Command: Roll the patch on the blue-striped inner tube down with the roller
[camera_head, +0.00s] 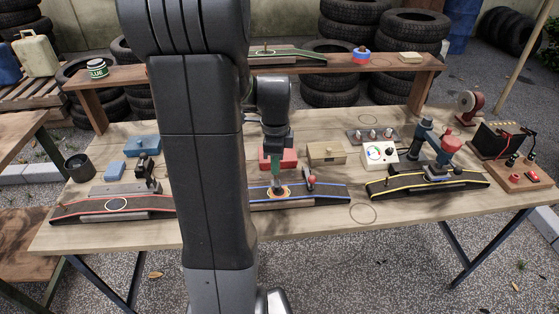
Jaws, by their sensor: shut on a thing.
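The blue-striped inner tube (328,195) lies along the front middle of the workbench, its left part hidden behind my arm. An orange-brown patch (284,191) lies on it inside a pale ring. My gripper (276,150) is above the patch, pointing down, shut on the roller (276,171) by its green handle. The roller is upright and its lower end is at the patch; I cannot tell whether it touches. A small tool with a red knob (311,181) stands at the tube, right of the roller.
A red-striped tube (75,208) lies left and a yellow-striped tube (460,181) right, with a blue and red clamp (446,150) over it. Behind are a red box (288,159), a wooden box (325,153) and a dial box (380,154). A raised shelf (330,66) spans the back.

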